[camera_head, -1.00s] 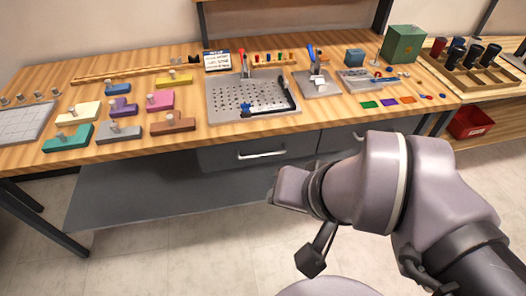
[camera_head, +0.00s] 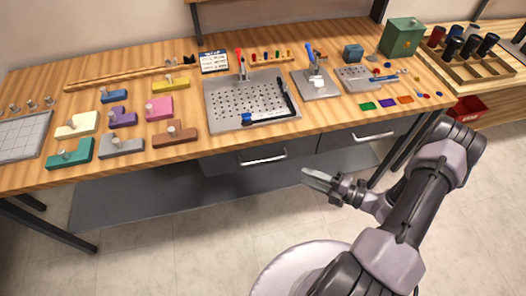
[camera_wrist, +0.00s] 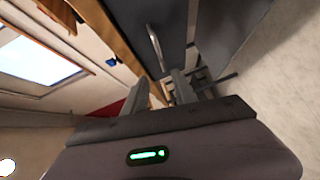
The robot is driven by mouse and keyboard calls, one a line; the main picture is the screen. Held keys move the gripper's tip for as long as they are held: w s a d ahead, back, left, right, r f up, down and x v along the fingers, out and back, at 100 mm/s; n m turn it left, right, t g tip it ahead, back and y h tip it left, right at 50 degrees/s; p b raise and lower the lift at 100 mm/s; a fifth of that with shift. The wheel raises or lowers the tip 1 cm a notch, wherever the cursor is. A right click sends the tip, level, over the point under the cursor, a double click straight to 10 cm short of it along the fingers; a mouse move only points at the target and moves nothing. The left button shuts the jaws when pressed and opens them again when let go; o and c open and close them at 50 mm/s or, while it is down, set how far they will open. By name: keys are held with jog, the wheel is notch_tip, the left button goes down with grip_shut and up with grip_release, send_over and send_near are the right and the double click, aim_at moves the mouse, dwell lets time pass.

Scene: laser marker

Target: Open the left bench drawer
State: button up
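The left bench drawer (camera_head: 222,164) is a grey front under the bench top and looks shut. Its silver bar handle (camera_head: 262,158) runs across it. My gripper (camera_head: 308,176) is in front of the bench, below and right of that handle and apart from it. In the wrist view my two fingers (camera_wrist: 160,92) stand apart with nothing between them, so the gripper is open. A silver bar handle (camera_wrist: 156,48) on a grey front shows beyond the fingertips; I cannot tell from that view alone which drawer it belongs to.
The right drawer, with its own handle (camera_head: 374,137), is beside the left one and looks shut. A grey lower shelf (camera_head: 150,204) runs beneath. A dark bench leg (camera_head: 55,226) stands at left. A red bin (camera_head: 470,108) sits at right. The floor in front is clear.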

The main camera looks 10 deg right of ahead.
aim_at(265, 160)
jog(key=b+x, duration=0.4)
jog(key=x, duration=1.3)
jog(key=shift+s+a, duration=0.15)
jog(key=shift+c, duration=0.4)
grip_shut()
